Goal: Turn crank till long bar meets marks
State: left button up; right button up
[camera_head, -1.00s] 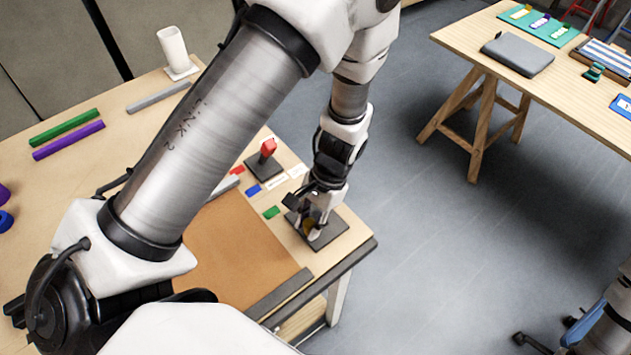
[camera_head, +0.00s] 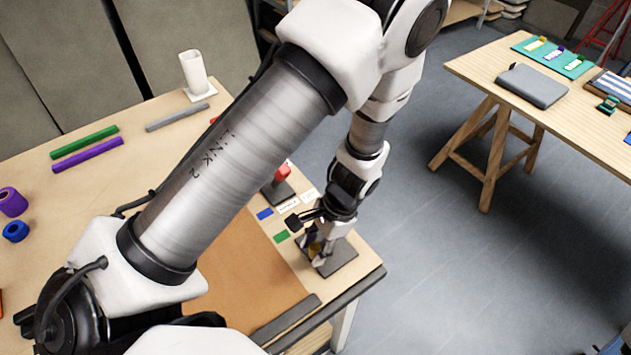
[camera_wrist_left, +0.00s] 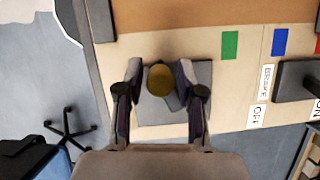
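My left gripper (camera_head: 318,250) points down over the crank at the near right corner of the workbench. In the left wrist view the crank's round olive-yellow knob (camera_wrist_left: 160,80) lies between the two fingers (camera_wrist_left: 161,90). A narrow gap seems to show on each side of the knob. A grey crank arm runs from it across the grey base plate (camera_wrist_left: 200,108). Green (camera_head: 282,237), blue (camera_head: 265,214) and red marks lie beside the brown panel (camera_head: 240,265). I cannot tell which bar is the long bar. My right gripper is not in view.
A red-handled switch (camera_head: 282,174) on a dark base stands behind the crank, near small white labels. A dark strip (camera_head: 285,324) edges the panel's near side. Green (camera_head: 84,141) and purple (camera_head: 88,154) bars lie far left. Floor is open right of the bench.

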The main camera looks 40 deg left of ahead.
pick_arm(q)
jog(key=v, duration=1.2)
dwell(0.3)
